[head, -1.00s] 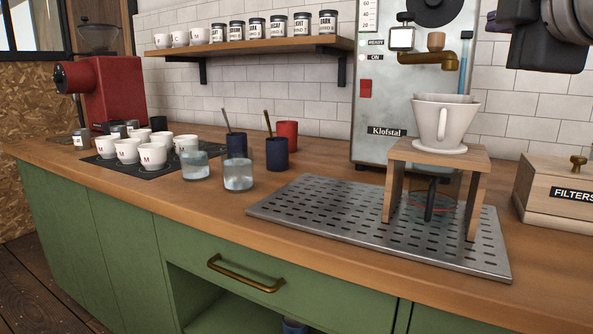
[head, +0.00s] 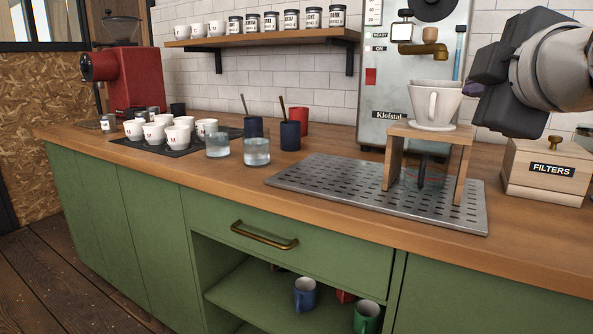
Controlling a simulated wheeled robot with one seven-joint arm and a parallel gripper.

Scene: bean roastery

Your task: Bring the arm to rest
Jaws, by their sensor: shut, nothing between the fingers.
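My gripper (head: 476,84) is at the upper right of the head view, at the end of my grey arm. Its dark fingers point left, and it is shut and empty. It appears in front of the wall, just right of the white coffee dripper (head: 433,104) in the picture. I cannot tell how far it is from the dripper. The dripper stands upright on a wooden stand (head: 462,136) over the perforated metal tray (head: 320,182).
A wooden FILTERS box (head: 545,186) stands below my arm. Glasses (head: 257,152), white cups (head: 154,136) and dark blue cups (head: 290,135) stand left on the counter (head: 120,165). The steel machine (head: 385,75) is behind. Mugs (head: 305,294) sit on the open shelf below.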

